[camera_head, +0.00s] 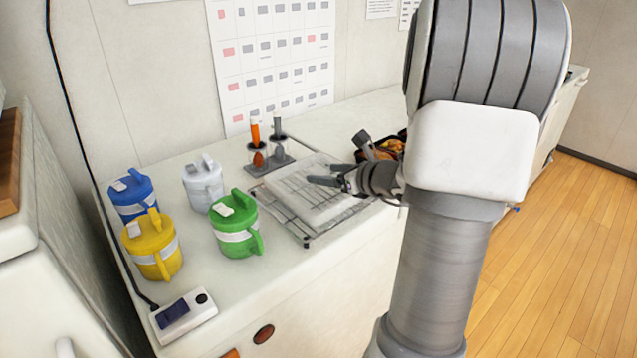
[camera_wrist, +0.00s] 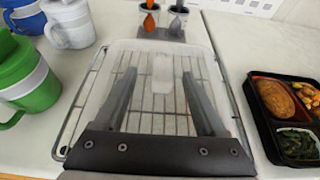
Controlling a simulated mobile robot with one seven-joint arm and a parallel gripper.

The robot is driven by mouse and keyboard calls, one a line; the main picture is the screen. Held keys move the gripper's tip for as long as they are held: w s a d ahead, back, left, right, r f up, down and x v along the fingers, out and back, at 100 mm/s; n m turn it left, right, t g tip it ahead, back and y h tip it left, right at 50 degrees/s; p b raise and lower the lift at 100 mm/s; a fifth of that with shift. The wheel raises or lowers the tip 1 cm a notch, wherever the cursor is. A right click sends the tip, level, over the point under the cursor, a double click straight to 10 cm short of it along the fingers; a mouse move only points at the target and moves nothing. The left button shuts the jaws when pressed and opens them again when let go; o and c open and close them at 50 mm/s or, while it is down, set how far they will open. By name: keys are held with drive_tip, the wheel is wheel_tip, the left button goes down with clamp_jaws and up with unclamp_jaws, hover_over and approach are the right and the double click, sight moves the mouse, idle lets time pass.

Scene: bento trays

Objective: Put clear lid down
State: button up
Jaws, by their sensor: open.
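The clear lid (camera_head: 300,194) lies on a wire rack (camera_head: 308,238) on the counter. In the wrist view the lid (camera_wrist: 162,110) is a see-through sheet with a pale raised part in its middle, and the rack's wires show through it. My gripper (camera_head: 338,163) is over the right side of the lid in the head view. In the wrist view my gripper (camera_wrist: 158,75) has its two fingers wide apart, one on each side of the raised part. Whether the fingertips touch the lid cannot be told.
A black bento tray (camera_wrist: 264,112) with food stands right of the rack. Blue (camera_head: 133,192), yellow (camera_head: 153,246), white (camera_head: 203,184) and green (camera_head: 237,226) lidded jugs stand to the left. A holder (camera_head: 272,167) with utensils is behind the rack. A switch box (camera_head: 183,316) lies near the front edge.

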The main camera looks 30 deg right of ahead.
sight(319, 171)
drive_tip(key=x, duration=0.4)
drive_tip(key=shift+w+d+b, duration=0.1)
drive_tip(key=shift+d+b, duration=0.1)
drive_tip(key=shift+b, duration=0.1)
clamp_jaws()
